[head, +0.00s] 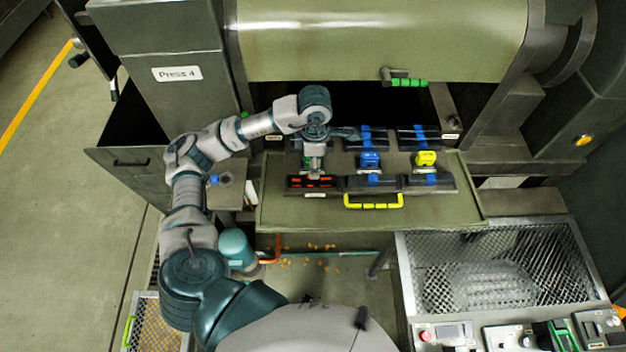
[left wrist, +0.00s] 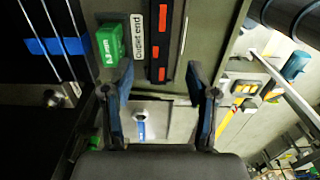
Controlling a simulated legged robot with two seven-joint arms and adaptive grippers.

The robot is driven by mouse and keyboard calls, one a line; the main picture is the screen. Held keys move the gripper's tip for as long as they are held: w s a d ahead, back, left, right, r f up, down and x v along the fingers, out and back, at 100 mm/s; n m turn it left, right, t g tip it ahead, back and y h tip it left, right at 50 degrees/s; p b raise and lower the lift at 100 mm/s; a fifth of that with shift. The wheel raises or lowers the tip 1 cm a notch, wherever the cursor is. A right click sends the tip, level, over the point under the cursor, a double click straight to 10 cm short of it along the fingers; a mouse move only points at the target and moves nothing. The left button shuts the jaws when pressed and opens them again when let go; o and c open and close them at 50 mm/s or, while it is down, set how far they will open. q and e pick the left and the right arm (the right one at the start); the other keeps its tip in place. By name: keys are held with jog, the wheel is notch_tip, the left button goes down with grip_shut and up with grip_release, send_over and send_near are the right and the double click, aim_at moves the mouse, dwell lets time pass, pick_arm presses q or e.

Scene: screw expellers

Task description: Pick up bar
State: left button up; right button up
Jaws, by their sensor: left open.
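A dark bar with red markings (head: 297,184) lies at the front left of the olive tray (head: 270,213). In the left wrist view this dark bar (left wrist: 157,65) runs away from me beyond the gap between my fingers. My left gripper (head: 314,171) points down just above and behind that bar in the head view. In the left wrist view my left gripper (left wrist: 160,72) has its fingers spread with nothing between them. A green block (left wrist: 110,43) marked in mm sits beside the left fingertip. I cannot tell whether a finger touches anything. My right gripper is not in view.
Blue (head: 370,160) and yellow (head: 426,159) blocks stand to the right among dark bars with blue bands (head: 418,134). A yellow handle (head: 373,204) is on the tray's front. The press body (head: 380,40) rises behind. A mesh tray (head: 500,270) is at the lower right.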

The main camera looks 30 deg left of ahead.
aim_at(312, 181)
pick_arm(q)
jog(key=f, duration=0.3)
jog(key=shift+a, duration=0.25)
notch_tip(312, 181, down, 4)
jog(key=shift+s+f+p, duration=0.1)
jog(key=shift+p, duration=0.9)
jog(key=shift+f, duration=0.45)
jog(key=shift+c, duration=0.2)
grip_shut()
